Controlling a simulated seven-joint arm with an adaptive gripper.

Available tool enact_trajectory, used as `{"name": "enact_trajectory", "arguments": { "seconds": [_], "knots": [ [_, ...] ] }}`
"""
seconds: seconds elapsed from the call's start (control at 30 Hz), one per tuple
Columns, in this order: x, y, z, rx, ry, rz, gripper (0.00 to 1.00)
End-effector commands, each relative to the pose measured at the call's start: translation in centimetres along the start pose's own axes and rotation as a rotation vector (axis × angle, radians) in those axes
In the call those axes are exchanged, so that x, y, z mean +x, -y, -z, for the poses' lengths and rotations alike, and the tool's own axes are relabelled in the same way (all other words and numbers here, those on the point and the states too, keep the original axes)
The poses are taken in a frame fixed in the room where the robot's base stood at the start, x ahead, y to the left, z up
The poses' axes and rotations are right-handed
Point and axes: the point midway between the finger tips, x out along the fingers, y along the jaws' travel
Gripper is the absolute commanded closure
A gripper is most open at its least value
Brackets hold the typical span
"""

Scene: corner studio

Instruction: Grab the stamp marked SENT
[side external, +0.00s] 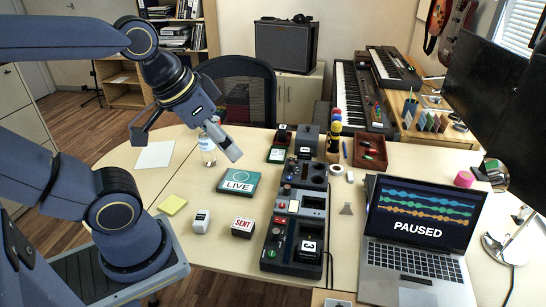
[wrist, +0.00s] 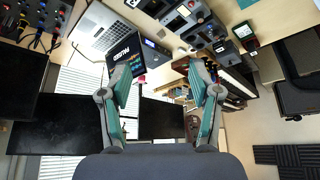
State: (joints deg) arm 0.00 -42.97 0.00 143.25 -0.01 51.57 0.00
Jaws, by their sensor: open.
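The stamp marked SENT (side external: 243,227) is a small dark block with a white top and red lettering. It sits upright on the table near the front middle, left of the black device row. I cannot make it out in the wrist view. My gripper (side external: 187,143) is open and empty, raised above the table's back left, well up and left of the stamp. In the wrist view my gripper (wrist: 158,70) shows its two fingers spread, with nothing between them.
A small white device (side external: 201,221) stands just left of the stamp, and the black device row (side external: 298,215) is close on its right. A teal LIVE box (side external: 238,182) lies behind it. A laptop (side external: 418,225) is at right.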

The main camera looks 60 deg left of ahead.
Motion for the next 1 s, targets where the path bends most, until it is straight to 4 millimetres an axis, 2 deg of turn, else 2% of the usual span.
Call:
{"name": "enact_trajectory", "arguments": {
  "seconds": [0.03,0.27,0.57,0.63,0.7,0.77,0.87,1.0],
  "knots": [
    [0.0,0.0,0.0,0.0,0.0,0.0,0.29],
    [0.0,0.0,0.0,0.0,0.0,0.0,0.05],
    [0.0,0.0,0.0,-0.002,0.0,0.0,0.04],
    [0.0,0.0,0.5,-0.021,-0.022,-0.001,0.04],
    [-0.3,-0.1,2.2,-0.062,-0.083,-0.01,0.04],
    [0.6,0.1,3.6,-0.11,-0.091,-0.013,0.04],
    [3.0,1.0,5.4,-0.2,-0.062,-0.007,0.04],
    [8.4,3.5,6.7,-0.349,0.025,0.026,0.04]
  ]
}}
